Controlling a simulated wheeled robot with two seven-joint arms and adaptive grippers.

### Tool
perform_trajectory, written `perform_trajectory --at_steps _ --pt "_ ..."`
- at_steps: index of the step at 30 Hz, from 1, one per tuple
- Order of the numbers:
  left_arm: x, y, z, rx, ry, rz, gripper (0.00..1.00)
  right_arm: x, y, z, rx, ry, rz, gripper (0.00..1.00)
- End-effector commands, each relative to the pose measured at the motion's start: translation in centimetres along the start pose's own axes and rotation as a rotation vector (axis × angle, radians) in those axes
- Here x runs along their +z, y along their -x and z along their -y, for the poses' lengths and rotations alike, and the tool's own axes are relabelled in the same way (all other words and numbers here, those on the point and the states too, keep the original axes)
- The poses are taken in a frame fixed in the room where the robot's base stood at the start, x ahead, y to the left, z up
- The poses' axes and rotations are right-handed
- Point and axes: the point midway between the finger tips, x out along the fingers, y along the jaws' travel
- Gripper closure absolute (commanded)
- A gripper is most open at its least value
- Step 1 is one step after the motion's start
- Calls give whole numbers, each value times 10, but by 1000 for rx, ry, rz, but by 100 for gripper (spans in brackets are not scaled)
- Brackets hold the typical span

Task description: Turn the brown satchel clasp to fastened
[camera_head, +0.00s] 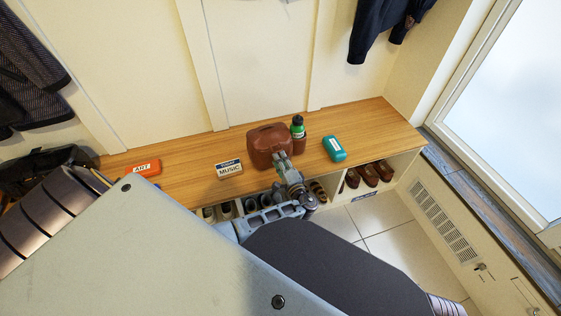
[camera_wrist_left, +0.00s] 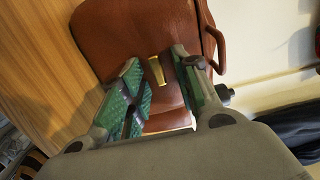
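The brown satchel (camera_head: 264,145) stands upright on the wooden bench top, with a green bottle (camera_head: 297,127) at its right side. In the left wrist view the satchel (camera_wrist_left: 135,35) fills the upper middle, and its gold clasp (camera_wrist_left: 157,70) shows between the fingers. My left gripper (camera_head: 281,158) is at the satchel's front. In the wrist view this gripper (camera_wrist_left: 160,90) is open, its green pads apart on either side of the clasp. I cannot tell whether either pad touches it. The clasp is too small to make out in the head view. My right gripper is not in view.
A MUSIC box (camera_head: 229,169) and an orange ART case (camera_head: 143,168) lie left of the satchel on the bench (camera_head: 190,156). A teal case (camera_head: 334,149) lies to its right. Shoes fill the cubbies below. Dark coats (camera_head: 383,25) hang above.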

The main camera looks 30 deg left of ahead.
Motion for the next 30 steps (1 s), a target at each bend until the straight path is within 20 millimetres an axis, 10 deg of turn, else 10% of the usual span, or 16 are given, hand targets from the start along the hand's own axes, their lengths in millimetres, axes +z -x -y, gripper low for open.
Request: perform_trajectory --at_steps 30 --pt "0 75 0 0 0 0 69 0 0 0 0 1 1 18"
